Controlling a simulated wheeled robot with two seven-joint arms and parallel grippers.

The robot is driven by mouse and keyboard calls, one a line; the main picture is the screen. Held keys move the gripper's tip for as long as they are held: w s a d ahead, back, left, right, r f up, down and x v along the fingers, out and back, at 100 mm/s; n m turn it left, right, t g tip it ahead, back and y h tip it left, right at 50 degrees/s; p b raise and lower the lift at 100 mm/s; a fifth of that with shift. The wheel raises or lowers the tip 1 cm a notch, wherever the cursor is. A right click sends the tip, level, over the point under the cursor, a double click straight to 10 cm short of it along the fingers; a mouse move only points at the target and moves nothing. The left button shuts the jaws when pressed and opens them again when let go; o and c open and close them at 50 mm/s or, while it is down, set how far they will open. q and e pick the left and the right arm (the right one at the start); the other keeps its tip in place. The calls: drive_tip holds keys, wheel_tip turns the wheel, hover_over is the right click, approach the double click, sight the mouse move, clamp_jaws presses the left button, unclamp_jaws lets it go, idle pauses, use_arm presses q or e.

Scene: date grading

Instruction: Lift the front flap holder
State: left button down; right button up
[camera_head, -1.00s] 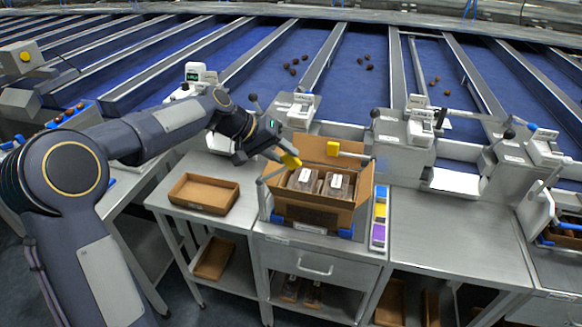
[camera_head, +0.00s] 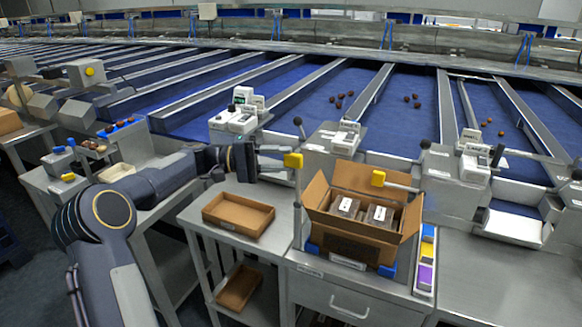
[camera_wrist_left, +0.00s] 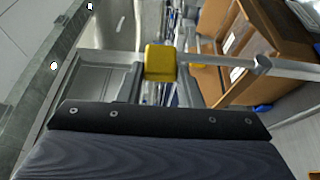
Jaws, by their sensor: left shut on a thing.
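The flap holder held by my left gripper has a thin upright post (camera_head: 298,205) at the left side of the open carton (camera_head: 345,226), with a yellow knob (camera_head: 293,160) near its top. My left gripper (camera_head: 284,160) is shut on that knob. In the left wrist view the yellow knob (camera_wrist_left: 160,62) sits between the fingers, and a metal rod runs from it to the right. The carton has raised flaps and holds clear-lidded packs (camera_head: 379,215). My right gripper is out of view.
An empty cardboard tray (camera_head: 268,222) lies on the side table left of the carton. A strip of coloured blocks (camera_head: 427,255) stands right of the carton. Weighing units and blue sorting lanes (camera_head: 330,103) lie behind. Bare bench is free at the right.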

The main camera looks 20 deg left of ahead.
use_arm(q)
drive_tip(key=shift+a+f+n+t+h+b, duration=0.2)
drive_tip(key=shift+a+f+h+b, duration=0.1)
drive_tip(key=shift+a+h, duration=0.15)
drive_tip(key=shift+a+f+n+t+h+b, duration=0.15)
drive_tip(key=shift+a+n+h+b, duration=0.15)
drive_tip(key=shift+a, duration=0.2)
drive_tip(key=c, duration=1)
unclamp_jaws()
drive_tip(key=b+v, duration=0.1)
drive_tip(key=v, duration=0.7)
drive_tip(key=shift+w+d, duration=0.1)
